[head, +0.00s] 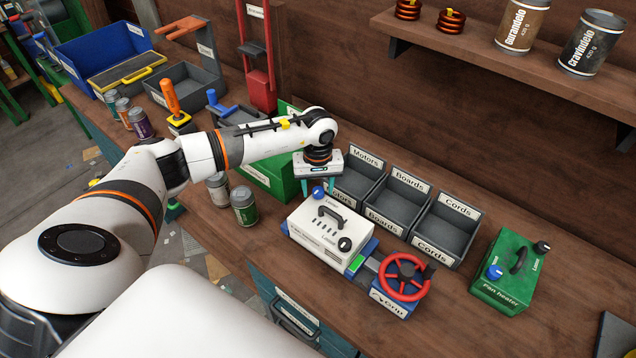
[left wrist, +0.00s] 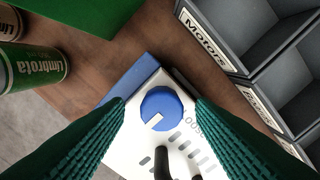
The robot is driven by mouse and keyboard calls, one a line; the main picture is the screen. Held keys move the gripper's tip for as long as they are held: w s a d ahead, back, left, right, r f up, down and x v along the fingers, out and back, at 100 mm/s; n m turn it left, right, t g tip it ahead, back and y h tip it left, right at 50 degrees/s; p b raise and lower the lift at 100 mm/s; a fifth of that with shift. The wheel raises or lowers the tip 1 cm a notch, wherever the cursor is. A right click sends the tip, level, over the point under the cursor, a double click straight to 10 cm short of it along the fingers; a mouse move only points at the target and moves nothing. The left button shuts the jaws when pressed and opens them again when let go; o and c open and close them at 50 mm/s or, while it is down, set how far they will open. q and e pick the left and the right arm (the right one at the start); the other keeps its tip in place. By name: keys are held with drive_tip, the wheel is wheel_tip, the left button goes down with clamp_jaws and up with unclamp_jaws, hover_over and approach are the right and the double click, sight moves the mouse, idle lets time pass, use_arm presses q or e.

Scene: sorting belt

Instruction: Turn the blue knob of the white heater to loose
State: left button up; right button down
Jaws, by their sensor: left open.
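The white heater (head: 325,232) sits on the wooden bench in a blue clamp base, with a black handle and slots on top. Its blue knob (head: 318,193) is at the far left corner of the top; a black knob (head: 345,244) is at the near right corner. In the left wrist view the blue knob (left wrist: 161,112) lies between the green fingers, its white mark pointing to the lower left. My left gripper (head: 318,184) is open right above the knob, pointing down. Whether the fingers touch it, I cannot tell. My right gripper is out of view.
A red handwheel (head: 404,277) is on the clamp, right of the heater. Labelled grey bins (head: 446,227) stand behind. A green fan heater (head: 503,272) with its own blue knob stands at right. Cans (head: 244,206) and a green box (head: 268,178) are at left.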

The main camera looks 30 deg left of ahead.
use_arm(q)
drive_tip(key=shift+w+f, duration=0.1)
drive_tip(key=shift+f, duration=0.1)
drive_tip(key=c, duration=1)
